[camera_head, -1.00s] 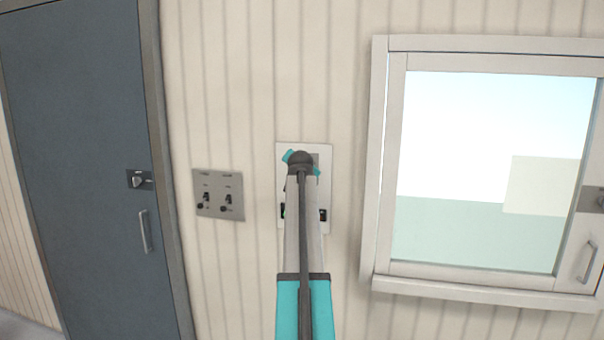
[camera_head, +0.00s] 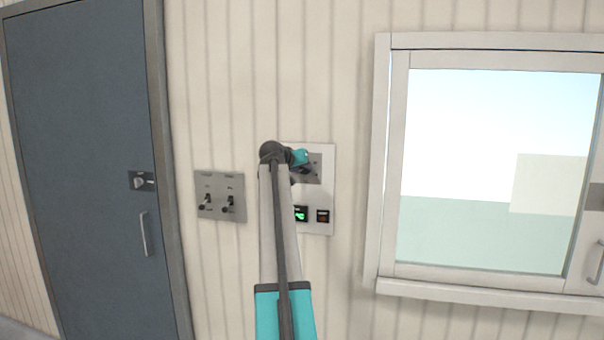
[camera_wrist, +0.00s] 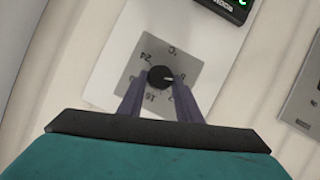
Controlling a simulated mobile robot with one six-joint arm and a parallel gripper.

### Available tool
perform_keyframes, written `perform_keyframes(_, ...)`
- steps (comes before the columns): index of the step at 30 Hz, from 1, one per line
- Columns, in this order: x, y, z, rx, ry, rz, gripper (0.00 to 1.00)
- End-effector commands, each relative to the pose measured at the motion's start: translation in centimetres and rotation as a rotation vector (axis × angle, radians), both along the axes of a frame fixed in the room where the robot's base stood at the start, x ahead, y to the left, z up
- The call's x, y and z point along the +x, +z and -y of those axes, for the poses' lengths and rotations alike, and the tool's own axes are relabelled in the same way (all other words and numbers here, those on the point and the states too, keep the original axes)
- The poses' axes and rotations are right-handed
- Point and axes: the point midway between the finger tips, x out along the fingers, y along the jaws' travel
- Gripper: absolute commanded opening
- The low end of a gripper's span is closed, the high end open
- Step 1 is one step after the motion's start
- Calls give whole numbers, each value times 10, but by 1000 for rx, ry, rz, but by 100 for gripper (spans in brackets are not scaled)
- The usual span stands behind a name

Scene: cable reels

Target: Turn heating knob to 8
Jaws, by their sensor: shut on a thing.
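The heating knob (camera_wrist: 160,78) is a round black dial knob. It sits on a grey square plate marked °C with numerals including 24 and 16. The plate shows rotated in the wrist view. The knob's white pointer mark points right in the picture, towards a numeral that looks like 8. My gripper (camera_wrist: 161,82) has its two dark fingers on either side of the knob, shut on it. In the head view, the wall panel (camera_head: 326,190) with the grey plate is partly covered by my arm, and the knob is hidden there.
Below the plate are a green-lit display (camera_head: 301,214) and a dark switch (camera_head: 323,216). A grey switch panel (camera_head: 220,197) is on the left, then a blue-grey door (camera_head: 85,170). A framed window (camera_head: 480,170) is on the right.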

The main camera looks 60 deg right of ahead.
Motion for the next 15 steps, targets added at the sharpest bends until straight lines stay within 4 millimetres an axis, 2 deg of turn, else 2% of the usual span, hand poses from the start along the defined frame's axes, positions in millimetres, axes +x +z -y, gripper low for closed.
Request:
perform_keyframes(7,0,1,2,-52,-3,-142,9)
perform_keyframes(15,0,2,1,-71,-4,-201,9)
